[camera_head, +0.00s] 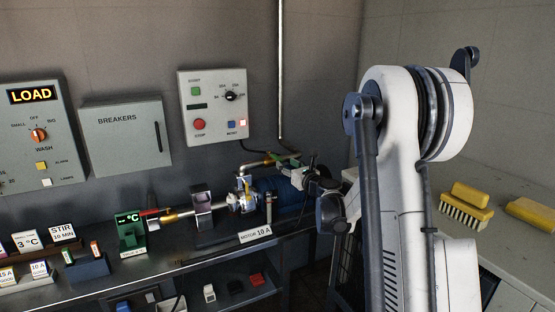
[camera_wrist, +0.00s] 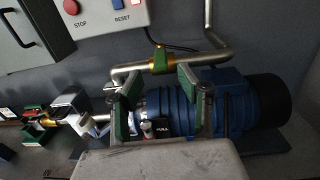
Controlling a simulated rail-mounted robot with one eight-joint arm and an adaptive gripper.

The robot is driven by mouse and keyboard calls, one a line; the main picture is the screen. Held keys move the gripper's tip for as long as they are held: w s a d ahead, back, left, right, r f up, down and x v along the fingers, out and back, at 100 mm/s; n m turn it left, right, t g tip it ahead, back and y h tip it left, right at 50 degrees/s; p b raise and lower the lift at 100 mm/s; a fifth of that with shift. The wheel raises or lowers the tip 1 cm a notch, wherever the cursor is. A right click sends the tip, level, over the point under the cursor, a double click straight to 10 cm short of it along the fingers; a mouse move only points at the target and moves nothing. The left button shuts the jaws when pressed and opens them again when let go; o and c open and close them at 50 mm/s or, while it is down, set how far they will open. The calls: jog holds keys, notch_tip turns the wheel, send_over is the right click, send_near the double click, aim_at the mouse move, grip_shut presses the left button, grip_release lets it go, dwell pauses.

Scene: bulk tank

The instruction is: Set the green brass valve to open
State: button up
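The valve (camera_wrist: 160,60) has a brass body on a steel pipe, seen at the top middle of the wrist view. In the head view the valve (camera_head: 270,160) is small, above the blue motor. My gripper (camera_wrist: 160,79) is open and empty, its green-padded fingers well apart. In the wrist view the fingertips lie just below the brass body on either side, without visible contact. The gripper (camera_head: 298,172) also shows in the head view, right of the valve.
The blue motor (camera_wrist: 245,105) lies beneath the pipe and behind my fingers. The grey control box (camera_head: 213,105) hangs on the wall above left. The bench (camera_head: 170,265) carries a green thermometer box (camera_head: 130,234). Yellow brushes (camera_head: 466,204) lie on the right counter.

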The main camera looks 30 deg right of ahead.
aim_at(281, 160)
jog(key=w, duration=0.7)
jog(key=shift+w+a, duration=0.1)
jog(key=shift+w, duration=0.2)
grip_shut()
